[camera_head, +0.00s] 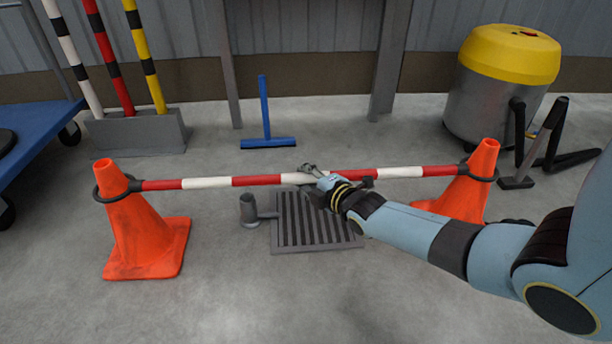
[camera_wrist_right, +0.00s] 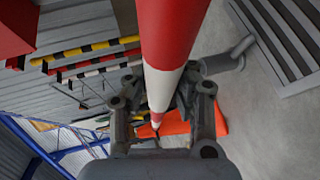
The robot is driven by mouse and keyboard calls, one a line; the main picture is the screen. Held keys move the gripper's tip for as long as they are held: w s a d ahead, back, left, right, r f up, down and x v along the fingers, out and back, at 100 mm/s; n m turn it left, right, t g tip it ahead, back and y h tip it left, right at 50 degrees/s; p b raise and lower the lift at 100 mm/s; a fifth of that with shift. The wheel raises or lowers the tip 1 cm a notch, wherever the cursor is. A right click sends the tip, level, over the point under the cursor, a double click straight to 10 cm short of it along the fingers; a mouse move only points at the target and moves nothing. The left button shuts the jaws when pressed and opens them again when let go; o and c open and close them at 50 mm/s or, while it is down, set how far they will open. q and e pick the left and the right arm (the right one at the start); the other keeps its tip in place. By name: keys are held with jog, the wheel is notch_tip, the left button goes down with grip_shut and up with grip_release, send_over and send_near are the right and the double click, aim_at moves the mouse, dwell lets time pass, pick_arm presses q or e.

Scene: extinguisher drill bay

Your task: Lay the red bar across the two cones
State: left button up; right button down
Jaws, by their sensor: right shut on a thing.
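The red and white bar (camera_head: 257,180) spans between the two orange cones in the head view, with a dark ring at each end. The left ring is around the top of the left cone (camera_head: 140,240). The right ring is around the upper part of the right cone (camera_head: 462,195). My right gripper (camera_head: 312,174) is shut on the bar near its middle. In the right wrist view the bar (camera_wrist_right: 172,40) runs between the fingers of the gripper (camera_wrist_right: 160,105), and an orange cone (camera_wrist_right: 180,127) shows beyond it. My left gripper is not in view.
A floor grate (camera_head: 290,248) with a grey pipe stub (camera_head: 249,210) lies below the bar. A blue squeegee (camera_head: 267,142), a block holding striped poles (camera_head: 140,133) and a yellow-topped vacuum (camera_head: 500,95) stand behind. A blue cart (camera_head: 45,130) is at left. The front floor is clear.

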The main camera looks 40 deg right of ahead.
jog(key=shift+f, duration=0.1)
jog(key=c, duration=1.1)
grip_release()
jog(key=shift+o, duration=0.2)
jog(key=shift+s, duration=0.1)
jog(key=v, duration=1.1)
jog(key=shift+s, duration=0.4)
